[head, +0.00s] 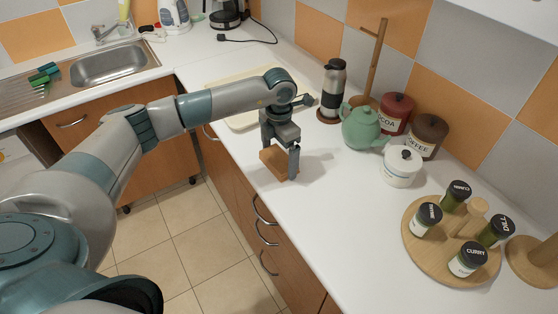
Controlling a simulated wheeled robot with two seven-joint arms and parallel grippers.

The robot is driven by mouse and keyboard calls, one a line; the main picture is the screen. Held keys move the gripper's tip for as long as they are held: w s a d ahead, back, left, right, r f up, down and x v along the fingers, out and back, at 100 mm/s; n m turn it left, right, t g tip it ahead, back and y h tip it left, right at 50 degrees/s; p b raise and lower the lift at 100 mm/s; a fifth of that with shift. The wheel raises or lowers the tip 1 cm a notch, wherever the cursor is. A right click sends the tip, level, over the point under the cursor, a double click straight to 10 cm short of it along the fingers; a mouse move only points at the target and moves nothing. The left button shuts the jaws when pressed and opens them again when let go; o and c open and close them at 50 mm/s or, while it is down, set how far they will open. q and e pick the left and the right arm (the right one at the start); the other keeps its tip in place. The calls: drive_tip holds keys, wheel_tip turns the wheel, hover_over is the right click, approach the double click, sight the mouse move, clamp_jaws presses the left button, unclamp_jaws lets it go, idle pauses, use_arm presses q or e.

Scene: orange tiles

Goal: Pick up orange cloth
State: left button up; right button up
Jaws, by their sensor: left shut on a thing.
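The orange cloth (270,161) shows as a small orange-brown patch at the front edge of the white counter. My left gripper (283,168) points down over the counter and is shut on the cloth. The gripper fingers hide part of the cloth. I cannot tell whether the cloth still touches the counter. My right gripper is not in view.
Behind the gripper lie a cream tray (241,120) and a flask (333,88). A green teapot (362,128), a white sugar pot (403,168) and a round wooden spice rack (416,247) stand to the right. The counter front (325,225) is clear.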

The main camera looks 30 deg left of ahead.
sight(279, 158)
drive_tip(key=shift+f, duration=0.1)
use_arm(q)
drive_tip(key=shift+r+b, duration=0.45)
drive_tip(key=shift+r, duration=0.15)
wheel_tip(279, 158, up, 2)
drive_tip(key=shift+w+r+b, duration=0.1)
drive_tip(key=shift+b, duration=0.65)
use_arm(e)
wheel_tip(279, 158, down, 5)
drive_tip(key=b, duration=0.3)
use_arm(q)
drive_tip(key=w+d+r+b, duration=0.1)
drive_tip(key=w+d+r, duration=0.1)
drive_tip(key=d+r, duration=0.5)
drive_tip(key=d, duration=0.4)
drive_tip(key=shift+w+d+r, duration=0.15)
drive_tip(key=shift+w+r, duration=0.15)
drive_tip(key=shift+w, duration=0.1)
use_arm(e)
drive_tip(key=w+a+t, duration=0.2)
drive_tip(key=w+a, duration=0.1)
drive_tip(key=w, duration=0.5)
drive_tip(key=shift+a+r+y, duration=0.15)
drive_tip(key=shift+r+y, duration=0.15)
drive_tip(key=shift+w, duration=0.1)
